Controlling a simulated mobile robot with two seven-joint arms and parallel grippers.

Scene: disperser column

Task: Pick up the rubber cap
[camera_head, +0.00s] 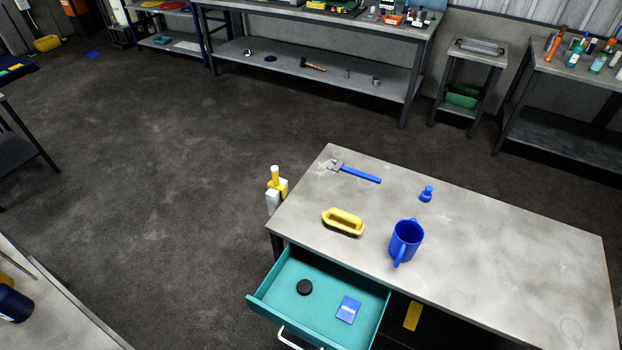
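A small black round piece (304,287), which looks like the rubber cap, lies in the open teal drawer (286,314) of the workbench. It lies flat on the drawer floor, left of a small blue packet (348,309), and nothing covers it. Neither of my grippers shows in the head view.
A white-and-yellow object (276,190) is beside the bench's left edge. The floor (150,185) to the left is clear.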

